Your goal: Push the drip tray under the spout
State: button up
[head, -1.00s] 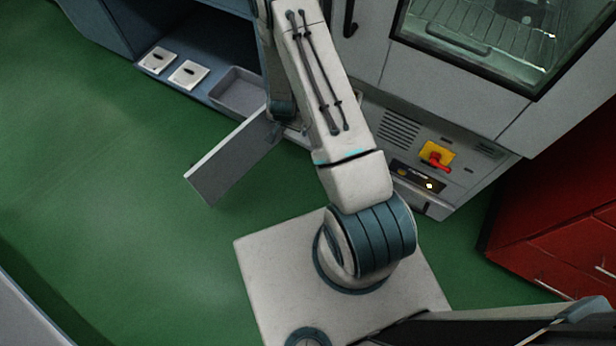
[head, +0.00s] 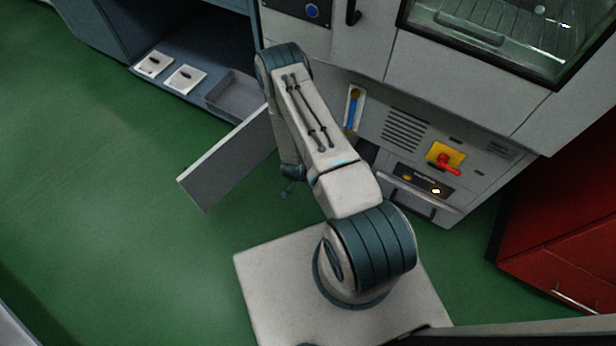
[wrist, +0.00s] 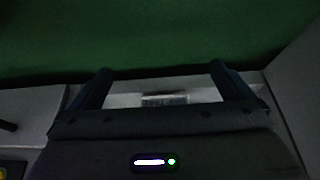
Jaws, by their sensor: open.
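My gripper (wrist: 160,70) is open in the wrist view, with its two dark fingers apart. Between and beyond the fingers lies a pale grey strip with a small label-like patch (wrist: 165,99); I cannot tell whether it is the drip tray. In the head view my arm reaches down in front of the grey cabinet (head: 415,70), and its end hangs low beside the open flap; the fingers are mostly hidden there. I cannot make out the spout or surely identify the drip tray. A shallow grey tray (head: 232,97) sits on the blue cabinet's bottom shelf.
A grey flap or door (head: 228,165) stands open at left of my arm. Two white plates (head: 185,79) lie on the blue shelf. The cabinet front has a blue lever (head: 352,110) and a red-yellow switch (head: 446,158). Red drawers (head: 565,240) stand right. Green floor at left is clear.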

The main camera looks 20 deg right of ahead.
jog(key=w+d+b, duration=0.1)
jog(key=w+d, duration=0.1)
jog(key=d, duration=0.1)
jog(key=w+d+f+b, duration=0.1)
jog(key=w+d+b, duration=0.1)
jog(key=w+d, duration=0.1)
jog(key=w+d+f+b, duration=0.1)
jog(key=w+d, duration=0.1)
jog(key=d, duration=0.2)
jog(key=shift+w, duration=0.35)
jog(key=shift+w+d+f+b, duration=0.15)
jog(key=shift+f+b, duration=0.15)
jog(key=shift+f, duration=0.1)
jog(key=c, duration=1)
